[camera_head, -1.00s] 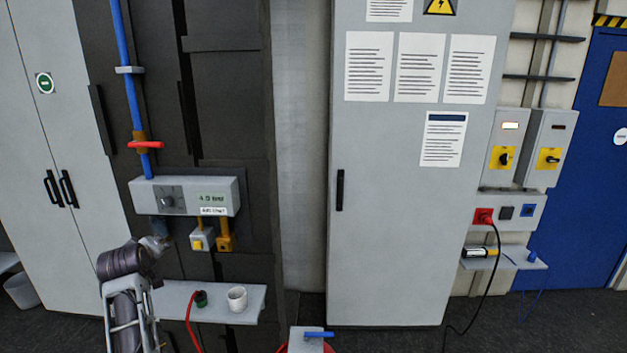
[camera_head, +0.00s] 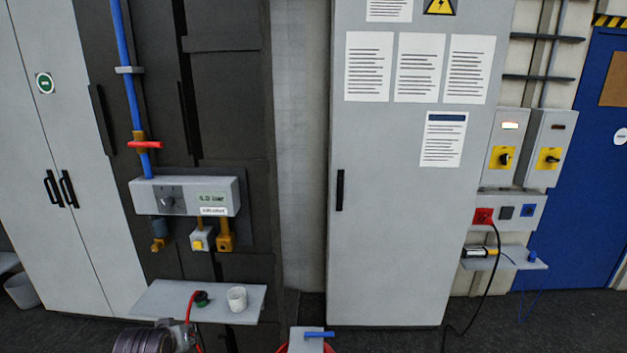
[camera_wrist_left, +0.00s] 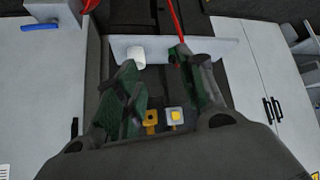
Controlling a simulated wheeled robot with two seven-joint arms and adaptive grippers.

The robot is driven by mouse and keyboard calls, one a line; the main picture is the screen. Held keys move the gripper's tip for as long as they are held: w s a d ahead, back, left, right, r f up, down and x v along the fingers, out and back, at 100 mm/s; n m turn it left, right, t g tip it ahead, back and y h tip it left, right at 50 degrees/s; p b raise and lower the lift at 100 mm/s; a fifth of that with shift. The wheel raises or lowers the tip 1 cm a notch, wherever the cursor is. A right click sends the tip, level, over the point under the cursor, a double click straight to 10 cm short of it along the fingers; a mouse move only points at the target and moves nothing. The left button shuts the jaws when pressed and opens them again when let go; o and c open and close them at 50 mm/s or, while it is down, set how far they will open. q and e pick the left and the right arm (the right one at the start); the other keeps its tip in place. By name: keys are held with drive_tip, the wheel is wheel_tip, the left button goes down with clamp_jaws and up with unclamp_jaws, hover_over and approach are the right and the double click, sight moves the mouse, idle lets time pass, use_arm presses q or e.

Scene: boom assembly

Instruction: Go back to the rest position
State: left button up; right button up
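My left gripper (camera_head: 180,332) is low at the bottom edge of the head view, in front of and below the small shelf (camera_head: 160,297). In the left wrist view its two dark green fingers (camera_wrist_left: 156,60) are spread apart with nothing held between them. The hose passes close to the gripper; contact cannot be told. My right gripper is not in view.
Above the shelf is a grey regulator unit (camera_head: 184,196) with a knob, a display and brass fittings (camera_head: 225,236). A blue pipe with a red valve handle (camera_head: 145,145) runs into it. A grey cabinet (camera_head: 385,230) stands to the right. A blue handle (camera_head: 319,334) is at the bottom.

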use_arm(q)
drive_tip(key=s+d+f+m+g+h, duration=0.1)
drive_tip(key=s+d+f+m+g, duration=0.15)
drive_tip(key=s+d+f, duration=0.55)
drive_tip(key=s+d+f+m+g+h, duration=0.1)
drive_tip(key=s+d+m+g, duration=0.2)
drive_tip(key=s, duration=0.9)
drive_tip(key=s+f+m+b, duration=0.1)
drive_tip(key=s+f+b, duration=0.15)
drive_tip(key=f, duration=3.35)
drive_tip(key=s+a+f+g, duration=0.1)
drive_tip(key=s+a+f, duration=0.1)
drive_tip(key=s+f, duration=0.8)
drive_tip(key=s+a+f+b, duration=0.1)
drive_tip(key=s+f, duration=1)
drive_tip(key=s, duration=0.1)
drive_tip(key=shift+s+a+g+b, duration=0.3)
drive_tip(key=shift+s+a+g, duration=0.05)
drive_tip(key=shift+s+a, duration=0.05)
